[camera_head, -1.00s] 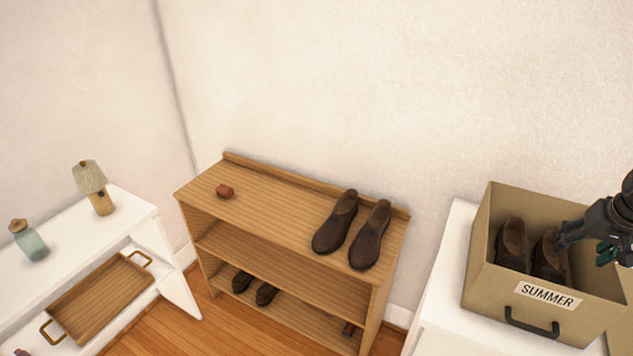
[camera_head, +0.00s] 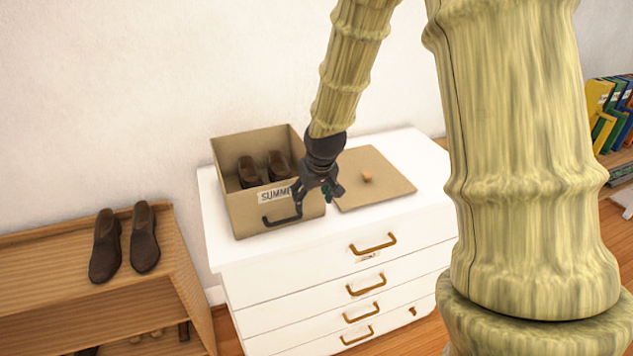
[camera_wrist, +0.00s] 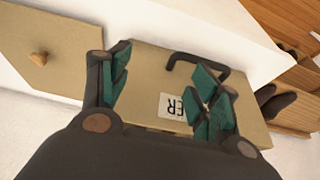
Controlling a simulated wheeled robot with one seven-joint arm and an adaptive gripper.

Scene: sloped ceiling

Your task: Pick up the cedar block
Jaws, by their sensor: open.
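A small orange-brown wooden piece (camera_head: 367,178) sits on the flat tan lid or board on top of the white drawer unit. It also shows in the wrist view (camera_wrist: 39,58), at the far left; I cannot tell whether it is the cedar block or a knob. My gripper (camera_head: 317,199) is open and empty, pointing down by the front right corner of the SUMMER box (camera_head: 240,212), left of that piece. In the wrist view, my gripper's green-padded fingers (camera_wrist: 163,80) stand apart over the box front and its label.
The box holds a pair of brown shoes (camera_head: 263,168). The tan board (camera_head: 392,187) lies right of it on the white drawer unit (camera_head: 300,262). A wooden rack (camera_head: 50,255) with shoes stands left. Coloured folders (camera_head: 608,105) are at far right.

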